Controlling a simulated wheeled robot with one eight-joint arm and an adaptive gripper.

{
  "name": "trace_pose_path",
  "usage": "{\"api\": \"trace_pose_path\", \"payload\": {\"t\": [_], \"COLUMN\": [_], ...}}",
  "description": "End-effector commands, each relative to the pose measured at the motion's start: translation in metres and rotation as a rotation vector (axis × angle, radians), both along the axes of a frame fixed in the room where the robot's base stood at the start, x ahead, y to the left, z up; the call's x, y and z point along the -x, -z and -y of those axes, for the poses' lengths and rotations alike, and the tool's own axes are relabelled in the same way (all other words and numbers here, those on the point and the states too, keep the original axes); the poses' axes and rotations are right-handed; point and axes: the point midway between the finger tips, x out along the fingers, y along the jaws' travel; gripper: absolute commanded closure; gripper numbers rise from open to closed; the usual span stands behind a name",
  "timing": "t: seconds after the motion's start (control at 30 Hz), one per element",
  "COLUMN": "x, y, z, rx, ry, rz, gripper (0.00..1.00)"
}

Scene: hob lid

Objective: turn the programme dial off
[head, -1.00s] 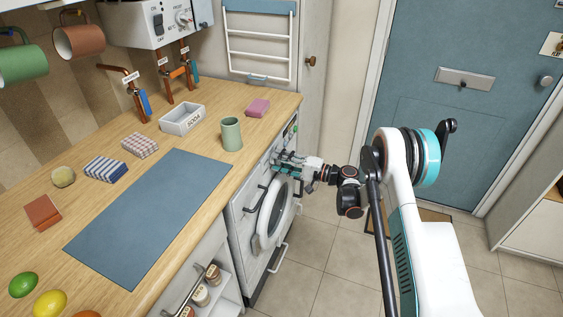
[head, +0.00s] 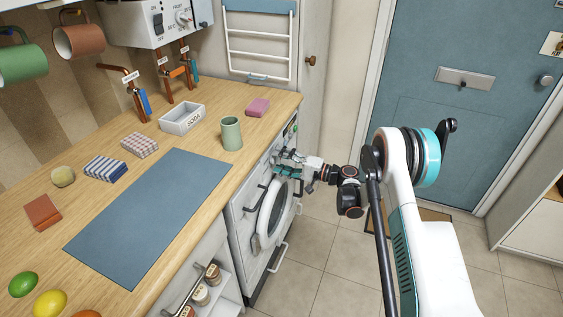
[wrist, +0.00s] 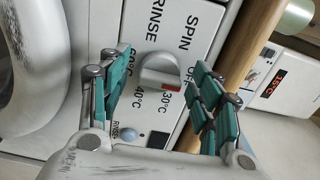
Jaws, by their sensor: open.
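The programme dial (wrist: 160,70) is a grey knob on the white panel of the washing machine (head: 285,208). The wrist view shows it ringed by the words RINSE, SPIN, OFF and several temperatures. A red mark shows at the dial's lower right edge, beside 30°C. My gripper (wrist: 163,64) is open, its teal-padded fingers on either side of the dial in the picture. I cannot tell whether either finger touches it. The right finger partly covers the OFF label. In the head view my gripper (head: 285,162) is at the machine's upper front and hides the dial.
The wooden worktop (head: 262,124) lies above the machine, with a green cup (head: 231,134) near its edge. The round machine door (head: 270,215) is below my gripper. A small blue-grey button (wrist: 130,137) is near the left finger. Tiled floor is clear in front.

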Motion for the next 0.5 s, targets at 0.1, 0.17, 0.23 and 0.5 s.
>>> {"api": "trace_pose_path", "payload": {"t": [0.1, 0.17, 0.23, 0.5], "x": [0.002, 0.005, 0.009, 0.028], "y": [0.000, 0.000, 0.000, 0.000], "z": [0.009, 0.017, 0.028, 0.080], "rx": [0.000, 0.000, 0.000, 0.000], "ry": [0.003, 0.003, 0.004, 0.003], "rz": [0.000, 0.000, 0.000, 0.000], "gripper": [0.42, 0.42, 0.42, 0.42]}}
